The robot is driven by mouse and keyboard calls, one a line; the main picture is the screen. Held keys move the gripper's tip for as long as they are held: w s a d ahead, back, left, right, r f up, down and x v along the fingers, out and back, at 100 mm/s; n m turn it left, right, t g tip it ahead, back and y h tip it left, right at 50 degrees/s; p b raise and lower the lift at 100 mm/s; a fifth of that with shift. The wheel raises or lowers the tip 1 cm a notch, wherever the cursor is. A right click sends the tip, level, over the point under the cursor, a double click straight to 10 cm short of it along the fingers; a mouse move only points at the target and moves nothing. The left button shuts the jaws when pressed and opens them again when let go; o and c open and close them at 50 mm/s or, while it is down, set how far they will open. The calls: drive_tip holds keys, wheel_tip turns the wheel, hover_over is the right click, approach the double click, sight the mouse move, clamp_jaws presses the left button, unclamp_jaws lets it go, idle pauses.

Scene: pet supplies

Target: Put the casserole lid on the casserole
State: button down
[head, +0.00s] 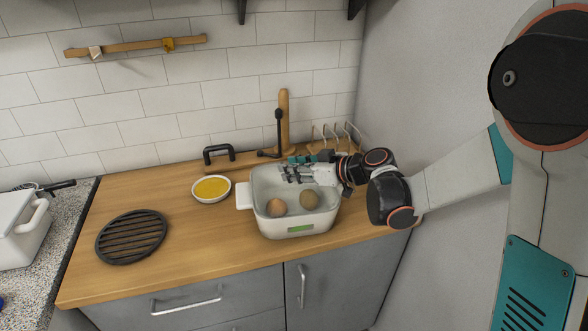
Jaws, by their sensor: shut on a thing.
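The casserole (297,226) is a white, rounded rectangular dish near the right end of the wooden counter. Its left handle (243,195) shows. Two brown round things, one at the left (276,207) and one at the right (309,200), show inside its outline. My gripper (289,172) comes in from the right over the back part of the casserole, its fingers pointing left. It is shut on what seems to be the casserole lid, pale or see-through and hard to make out against the dish. I cannot tell whether the lid touches the rim.
A bowl of yellow food (212,189) stands left of the casserole, with a black handle (218,153) behind it. A round dark trivet (131,236) lies at the left. A wooden post stand (284,120) and a wire rack (336,137) stand behind. The front middle counter is clear.

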idle(0.3)
drive_tip(key=c, duration=1.1)
unclamp_jaws()
drive_tip(key=shift+f, duration=0.1)
drive_tip(key=v, duration=1.2)
drive_tip(key=shift+s, duration=0.3)
drive_tip(key=s+d+m+h, duration=0.3)
drive_tip(key=s, duration=0.5)
drive_tip(key=s+d+m+h, duration=0.3)
drive_tip(key=s+m+h, duration=0.1)
drive_tip(key=s, duration=0.4)
drive_tip(key=s+d+m+h, duration=0.4)
drive_tip(key=s, duration=0.3)
drive_tip(key=shift+s+f+g, duration=0.3)
drive_tip(key=shift+s+f, duration=0.1)
